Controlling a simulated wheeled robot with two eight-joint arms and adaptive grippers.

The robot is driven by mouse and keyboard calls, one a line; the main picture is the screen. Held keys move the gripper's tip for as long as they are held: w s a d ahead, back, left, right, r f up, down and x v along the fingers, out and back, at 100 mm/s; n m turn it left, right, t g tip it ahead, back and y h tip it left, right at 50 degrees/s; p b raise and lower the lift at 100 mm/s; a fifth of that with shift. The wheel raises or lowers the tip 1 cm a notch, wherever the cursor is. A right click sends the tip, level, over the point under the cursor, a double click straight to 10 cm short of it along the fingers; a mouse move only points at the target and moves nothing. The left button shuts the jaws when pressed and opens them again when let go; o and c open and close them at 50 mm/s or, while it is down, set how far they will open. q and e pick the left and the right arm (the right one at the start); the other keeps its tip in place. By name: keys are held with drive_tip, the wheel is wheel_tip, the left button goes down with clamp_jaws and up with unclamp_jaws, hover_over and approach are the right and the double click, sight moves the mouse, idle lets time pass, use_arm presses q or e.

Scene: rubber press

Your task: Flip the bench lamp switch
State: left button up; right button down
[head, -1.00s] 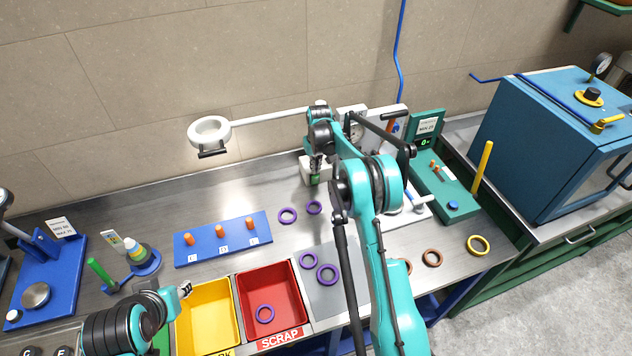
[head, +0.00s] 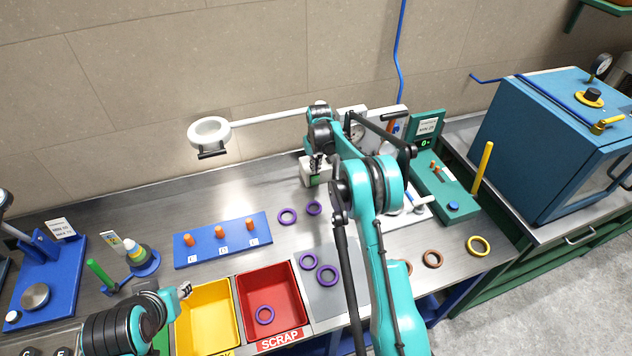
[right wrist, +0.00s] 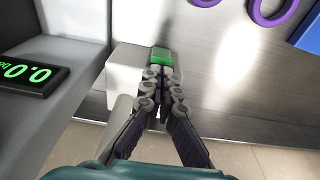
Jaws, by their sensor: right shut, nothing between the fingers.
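The bench lamp has a white ring head (head: 209,131) on a long white arm (head: 270,117). A pale box (head: 309,180) with a green switch stands at the back of the bench below the arm. In the right wrist view the green switch (right wrist: 162,57) sits on the box (right wrist: 128,72). My right gripper (head: 317,168) is shut and empty, fingertips close to the switch; I cannot tell whether they touch it. It also shows in the right wrist view (right wrist: 160,80). My left gripper (head: 185,290) is over the yellow bin's left edge, its opening unclear.
A scale with a green readout (right wrist: 30,74) stands beside the box. Purple rings (head: 288,216), a blue peg board (head: 222,240), a yellow bin (head: 207,318) and a red scrap bin (head: 270,292) lie nearer. A blue press (head: 545,150) is at right.

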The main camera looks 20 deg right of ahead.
sight(315, 177)
wheel_tip(315, 177, up, 6)
drive_tip(key=shift+f+p, duration=0.1)
drive_tip(key=shift+p, duration=1.1)
drive_tip(key=s+a+r+t+b, duration=0.1)
drive_tip(key=s+a+r+b, duration=0.15)
drive_tip(key=s, duration=0.45)
drive_tip(key=s+a+r+t+b, duration=0.1)
drive_tip(key=s+r+b, duration=0.3)
drive_tip(key=s, duration=0.2)
drive_tip(key=s+a+r+t+b, duration=0.1)
drive_tip(key=s+a+r+b, duration=0.15)
drive_tip(key=s, duration=0.45)
drive_tip(key=s+a+f+t+b, duration=0.1)
drive_tip(key=s+f+b, duration=0.2)
drive_tip(key=s, duration=0.7)
drive_tip(key=s+a+f+t+b, duration=0.1)
drive_tip(key=s+f+b, duration=0.3)
drive_tip(key=s+f, duration=0.4)
drive_tip(key=s, duration=0.2)
drive_tip(key=shift+s+a+f+b, duration=0.25)
drive_tip(key=shift+s+a+b, duration=0.05)
drive_tip(key=shift+s+a, duration=0.1)
